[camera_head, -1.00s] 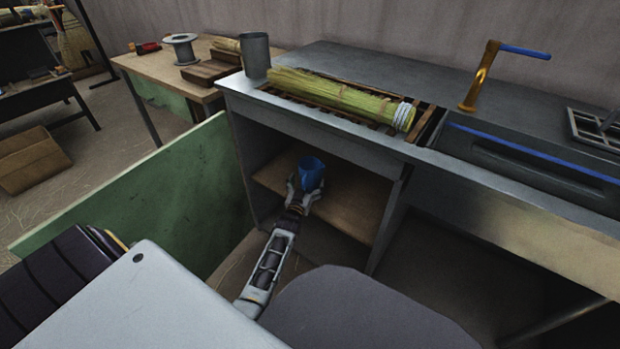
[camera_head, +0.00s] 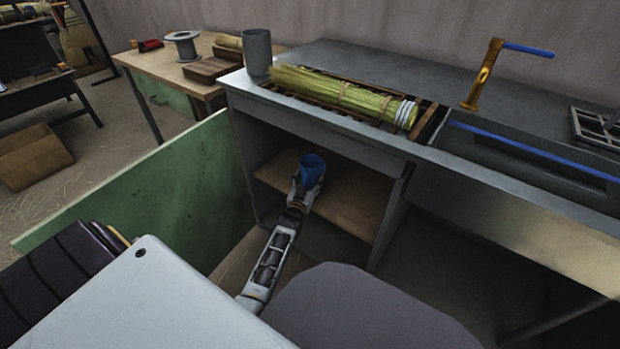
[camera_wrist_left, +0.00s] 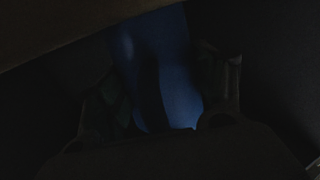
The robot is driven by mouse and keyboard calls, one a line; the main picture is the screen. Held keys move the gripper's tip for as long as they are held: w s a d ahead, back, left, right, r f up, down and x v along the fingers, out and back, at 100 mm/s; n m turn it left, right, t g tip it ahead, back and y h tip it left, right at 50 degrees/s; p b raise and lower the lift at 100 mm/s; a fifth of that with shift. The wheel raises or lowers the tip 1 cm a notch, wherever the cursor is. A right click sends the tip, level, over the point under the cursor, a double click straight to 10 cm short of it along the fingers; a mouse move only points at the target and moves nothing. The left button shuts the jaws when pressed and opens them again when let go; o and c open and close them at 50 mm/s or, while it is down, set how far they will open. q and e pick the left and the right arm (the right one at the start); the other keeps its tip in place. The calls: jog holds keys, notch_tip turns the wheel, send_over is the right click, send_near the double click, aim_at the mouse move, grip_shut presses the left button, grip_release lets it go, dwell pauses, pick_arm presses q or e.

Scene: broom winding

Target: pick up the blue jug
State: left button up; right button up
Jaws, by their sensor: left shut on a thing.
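The blue jug (camera_head: 312,166) stands upright in the open cabinet compartment, at the wooden shelf. My left gripper (camera_head: 307,186) reaches in from the front and is shut on the jug, with its fingers on either side of the jug's body. In the dark left wrist view the jug (camera_wrist_left: 165,70) fills the space between the fingers of the gripper (camera_wrist_left: 168,95). I cannot tell whether the jug's base touches the shelf. My right gripper is not in view.
The wooden shelf (camera_head: 350,205) around the jug is bare. The green cabinet door (camera_head: 150,200) hangs open at the left.

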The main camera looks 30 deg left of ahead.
aim_at(307, 172)
pick_arm(q)
jog(key=shift+r, duration=0.1)
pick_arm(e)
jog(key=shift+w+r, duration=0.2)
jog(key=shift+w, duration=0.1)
pick_arm(q)
jog(key=shift+r, duration=0.25)
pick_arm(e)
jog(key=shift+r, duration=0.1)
pick_arm(q)
jog(key=shift+r+p, duration=0.7)
jog(key=shift+r, duration=0.25)
jog(key=shift+r+p, duration=0.9)
jog(key=shift+r, duration=0.85)
notch_tip(307, 172, up, 4)
jog(key=shift+f+p, duration=0.1)
jog(key=shift+p, duration=0.8)
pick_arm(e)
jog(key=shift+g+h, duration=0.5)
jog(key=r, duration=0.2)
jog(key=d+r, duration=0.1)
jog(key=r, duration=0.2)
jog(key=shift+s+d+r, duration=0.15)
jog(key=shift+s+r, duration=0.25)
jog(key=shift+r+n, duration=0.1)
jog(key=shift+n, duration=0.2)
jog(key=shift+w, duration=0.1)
